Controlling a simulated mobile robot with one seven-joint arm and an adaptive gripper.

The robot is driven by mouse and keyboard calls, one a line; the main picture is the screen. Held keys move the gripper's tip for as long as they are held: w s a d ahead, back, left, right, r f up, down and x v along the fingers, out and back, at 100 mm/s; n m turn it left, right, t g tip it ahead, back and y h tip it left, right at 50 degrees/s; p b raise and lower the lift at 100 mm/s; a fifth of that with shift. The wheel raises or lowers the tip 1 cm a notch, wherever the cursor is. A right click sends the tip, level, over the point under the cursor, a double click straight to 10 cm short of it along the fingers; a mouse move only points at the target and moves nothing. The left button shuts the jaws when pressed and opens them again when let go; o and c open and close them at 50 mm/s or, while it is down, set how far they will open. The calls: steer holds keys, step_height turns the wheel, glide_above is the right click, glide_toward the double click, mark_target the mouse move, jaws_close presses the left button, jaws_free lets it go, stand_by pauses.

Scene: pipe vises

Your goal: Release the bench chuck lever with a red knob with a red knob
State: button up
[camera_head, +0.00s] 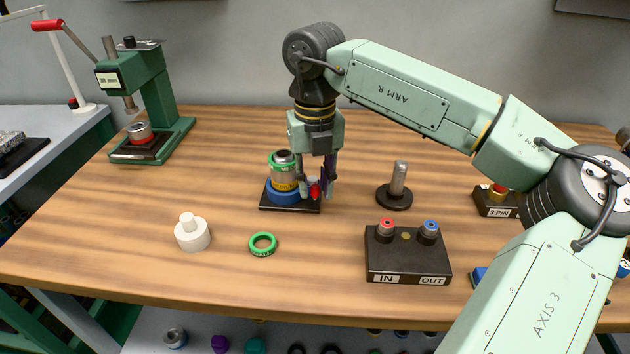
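The bench chuck has a dark square base (290,206) and a blue ring (283,190), and stands near the middle of the wooden bench. A metal cylinder (284,171) with a green collar and a yellow band stands upright in it. The chuck lever's red knob (315,191) shows at the chuck's right side; the lever itself is mostly hidden. My gripper (316,190) points down over the chuck's right edge. Its fingers are spread, one on each side of the red knob, with a small gap seeming to show. Contact with the knob is too small to tell.
A green press (160,105) with a red-handled lever stands at the back left. A white stepped part (192,233) and a green ring (263,244) lie in front. A dark post (396,188), an IN/OUT box (408,262) and a 3 PIN box (495,203) stand to the right.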

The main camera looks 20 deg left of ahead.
jaws_close()
steer(key=shift+d, duration=0.15)
steer(key=n, duration=0.2)
steer(key=w+d+n, duration=0.1)
steer(key=n, duration=0.1)
steer(key=shift+d+b, duration=0.15)
steer(key=shift+b, duration=0.25)
steer(key=n, duration=0.1)
steer(key=w+d+n, duration=0.1)
steer(key=n, duration=0.1)
steer(key=shift+w+n, duration=0.25)
steer(key=shift+n, duration=0.05)
steer(key=n, duration=0.1)
steer(key=w+n, duration=0.1)
steer(key=n, duration=0.1)
steer(key=w+n, duration=0.1)
steer(key=shift+d+p, duration=0.25)
steer(key=shift+p, duration=0.15)
steer(key=shift+w+a+n+p, duration=0.15)
steer(key=shift+w+n, duration=0.2)
steer(key=shift+n, duration=0.4)
steer(key=shift+w+d+n+p, duration=0.15)
steer(key=shift+w+n, duration=0.15)
steer(key=shift+n, duration=0.4)
steer(key=shift+w+a+n+p, duration=0.15)
steer(key=shift+w+n, duration=0.2)
steer(key=shift+n, duration=0.4)
steer(key=shift+o, duration=1.8)
jaws_free()
